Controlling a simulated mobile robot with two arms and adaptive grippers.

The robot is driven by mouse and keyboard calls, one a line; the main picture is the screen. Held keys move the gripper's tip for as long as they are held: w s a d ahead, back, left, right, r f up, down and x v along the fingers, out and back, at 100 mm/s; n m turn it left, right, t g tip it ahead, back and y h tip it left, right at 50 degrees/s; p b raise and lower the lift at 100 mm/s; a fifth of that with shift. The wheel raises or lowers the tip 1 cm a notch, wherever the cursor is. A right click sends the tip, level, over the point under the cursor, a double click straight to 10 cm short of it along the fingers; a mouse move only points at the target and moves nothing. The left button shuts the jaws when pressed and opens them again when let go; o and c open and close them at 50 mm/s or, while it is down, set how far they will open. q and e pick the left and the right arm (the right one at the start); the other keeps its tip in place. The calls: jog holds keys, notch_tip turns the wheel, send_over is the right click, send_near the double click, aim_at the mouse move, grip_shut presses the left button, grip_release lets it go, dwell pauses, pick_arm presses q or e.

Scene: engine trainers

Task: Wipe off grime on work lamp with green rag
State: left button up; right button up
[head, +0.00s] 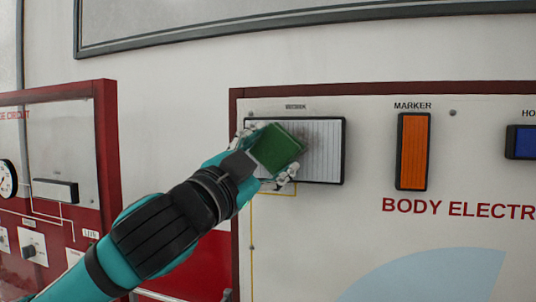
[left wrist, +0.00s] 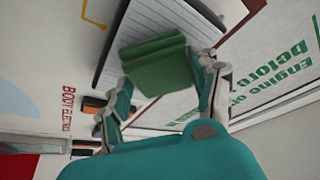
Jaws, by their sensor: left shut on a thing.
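The work lamp (head: 328,158) is a white ribbed rectangle in a black frame, mounted upright on the right-hand board. A faint dark smudge shows on its face just right of the rag. My left gripper (head: 268,156) is in front of the lamp's left half, shut on the folded green rag (head: 277,148). In the left wrist view the rag (left wrist: 158,66) sits between the two fingers (left wrist: 168,85), over the lamp's ribbed face (left wrist: 150,38). Whether the rag touches the lamp I cannot tell. The rag and gripper hide part of the lamp. My right gripper is not in view.
An orange marker lamp (head: 413,151) and a blue lamp (head: 522,142) are to the right on the same white board (head: 350,215) with a red edge. Another red-framed panel (head: 108,160) with a gauge (head: 8,178) stands at left. A framed board hangs above.

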aim_at(298, 154)
pick_arm(q)
jog(key=shift+w+d, duration=0.2)
jog(key=shift+w, duration=0.3)
jog(key=shift+s+d, duration=0.25)
jog(key=shift+d, duration=0.4)
jog(key=shift+s+d, duration=0.3)
jog(key=shift+d, duration=0.4)
jog(key=shift+s+d, duration=0.25)
jog(key=shift+d, duration=0.4)
jog(key=shift+s+d, duration=0.25)
jog(key=shift+d, duration=0.7)
jog(key=shift+s+d, duration=0.2)
jog(key=shift+d, duration=0.7)
jog(key=shift+w, duration=0.1)
jog(key=shift+a, duration=0.15)
jog(key=shift+w+a, duration=0.4)
jog(key=shift+a, duration=0.9)
jog(key=shift+w+a, duration=0.4)
jog(key=shift+a, duration=0.9)
jog(key=shift+w+a, duration=0.4)
jog(key=shift+a, duration=0.9)
jog(key=shift+d, duration=0.1)
